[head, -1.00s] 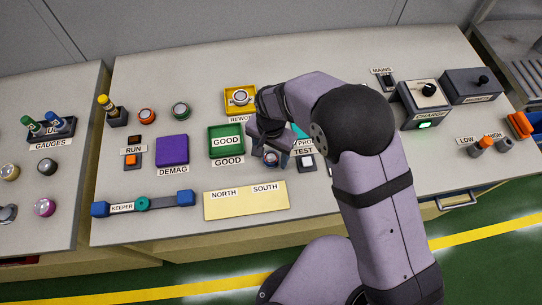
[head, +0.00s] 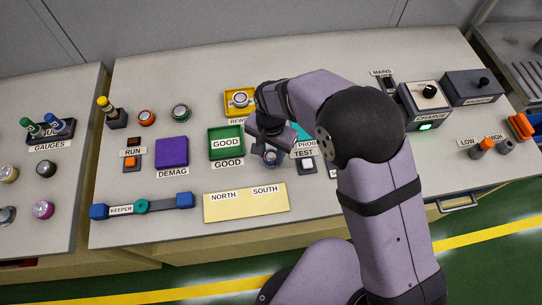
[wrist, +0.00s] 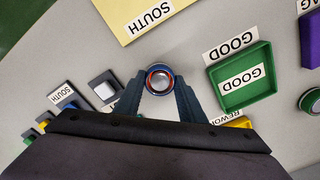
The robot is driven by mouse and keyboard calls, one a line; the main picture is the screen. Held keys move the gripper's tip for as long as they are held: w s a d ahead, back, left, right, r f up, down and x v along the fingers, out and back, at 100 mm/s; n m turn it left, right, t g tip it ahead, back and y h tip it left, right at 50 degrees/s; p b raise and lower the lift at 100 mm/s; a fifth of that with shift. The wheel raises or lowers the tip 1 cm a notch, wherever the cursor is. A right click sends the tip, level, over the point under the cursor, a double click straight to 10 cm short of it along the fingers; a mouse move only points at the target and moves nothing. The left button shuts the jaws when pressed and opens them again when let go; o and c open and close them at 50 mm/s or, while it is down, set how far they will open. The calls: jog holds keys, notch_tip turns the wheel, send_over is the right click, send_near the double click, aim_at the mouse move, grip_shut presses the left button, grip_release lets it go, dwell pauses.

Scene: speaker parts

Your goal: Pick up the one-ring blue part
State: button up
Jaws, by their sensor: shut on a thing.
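A round part (wrist: 159,78) with a dark blue body, a red ring and a silver centre sits between the fingertips of my gripper (wrist: 161,86) in the wrist view. The fingers touch it on both sides.
The green GOOD tray (head: 210,148) is at the left, and the yellow REWORK tray (head: 229,105) behind holds a round part. A white TEST button (head: 306,164) is close at the right. The yellow NORTH/SOUTH plate (head: 245,207) lies in front. Red-ringed (head: 147,118) and green-ringed (head: 180,112) parts stand at the back left.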

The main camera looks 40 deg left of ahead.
aim_at(273, 153)
notch_tip(273, 153, up, 8)
jog(key=shift+f+b, duration=0.1)
jog(key=shift+b, duration=0.75)
jog(key=shift+w+r, duration=0.25)
jog(key=shift+w, duration=0.25)
jog(key=w+p, duration=0.3)
jog(key=w, duration=0.9)
jog(key=w+d+f+p, duration=0.2)
jog(key=w+d+p, duration=0.2)
jog(key=w+d, duration=1.5)
jog(key=shift+w+d, duration=0.3)
jog(key=shift+w, duration=0.8)
jog(key=shift+f+b, duration=0.2)
jog(key=shift+b, duration=0.5)
jog(key=shift+f, duration=0.75)
notch_tip(273, 153, down, 3)
jog(key=b, duration=0.4)
jog(key=shift+b, duration=0.3)
